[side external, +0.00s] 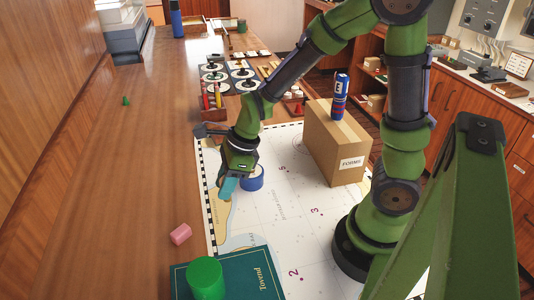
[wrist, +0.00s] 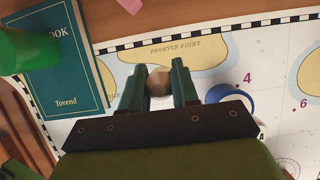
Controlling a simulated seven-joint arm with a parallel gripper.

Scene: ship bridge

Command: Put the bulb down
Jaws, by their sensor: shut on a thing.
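My gripper (side external: 229,187) is low over the left part of the white chart (side external: 283,215), pointing down. In the wrist view, my gripper (wrist: 158,76) has its two green fingers closed on a rounded brownish bulb (wrist: 158,84). Only the bulb's top shows between the fingers; in the side view I cannot make it out. I cannot tell whether the bulb touches the chart. A blue roll (side external: 253,178) stands on the chart just right of the fingers; it also shows in the wrist view (wrist: 235,98).
A green book (side external: 240,267) with a green cylinder (side external: 206,278) on it lies at the near end. A pink block (side external: 180,234) is on the wooden table. A cardboard box (side external: 336,145) with a blue-and-red can (side external: 340,97) on top stands right. Chart between roll and book is clear.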

